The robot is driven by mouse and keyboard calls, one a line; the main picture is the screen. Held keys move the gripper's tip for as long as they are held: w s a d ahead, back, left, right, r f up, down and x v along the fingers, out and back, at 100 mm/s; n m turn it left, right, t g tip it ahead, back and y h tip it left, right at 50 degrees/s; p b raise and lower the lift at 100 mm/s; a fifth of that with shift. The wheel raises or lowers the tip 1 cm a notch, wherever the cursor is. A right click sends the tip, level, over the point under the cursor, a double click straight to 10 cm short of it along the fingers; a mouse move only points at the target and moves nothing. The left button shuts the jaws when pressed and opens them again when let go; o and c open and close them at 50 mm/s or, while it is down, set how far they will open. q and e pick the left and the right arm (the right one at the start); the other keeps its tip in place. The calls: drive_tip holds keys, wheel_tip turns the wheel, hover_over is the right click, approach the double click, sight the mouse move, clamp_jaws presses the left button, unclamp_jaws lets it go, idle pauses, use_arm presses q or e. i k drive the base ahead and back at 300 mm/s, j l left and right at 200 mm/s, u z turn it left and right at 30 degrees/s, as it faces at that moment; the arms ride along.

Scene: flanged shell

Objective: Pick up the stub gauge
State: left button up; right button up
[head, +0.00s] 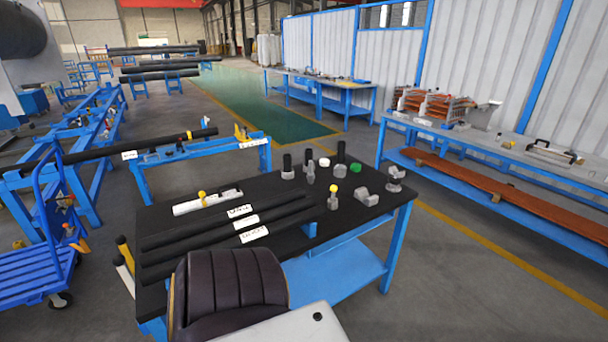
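A black-topped table (330,232) with a blue frame stands in front of me. Small pieces stand at its far right: black cylinders on grey bases (287,167), a grey piece with a yellow ball (333,196), a grey block (366,196), a grey flanged piece (395,179), and a white-topped (324,163) and a green-topped piece (356,168). I cannot tell which of these is the stub gauge; they are too small to identify. Neither of my grippers is in view.
Long black pipes with white labels (225,226) lie across the table's left part, with a pale bar with a yellow knob (207,203) behind. A dark padded chair back (228,290) blocks the near side. A blue cart (40,265) stands left; a bench (500,150) stands right.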

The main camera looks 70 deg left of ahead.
sight(310, 176)
drive_tip(key=i+l+u, duration=0.15)
drive_tip(key=u, duration=0.25)
drive_tip(key=i+l+u, duration=0.25)
drive_tip(key=u, duration=0.15)
drive_tip(key=i, duration=0.1)
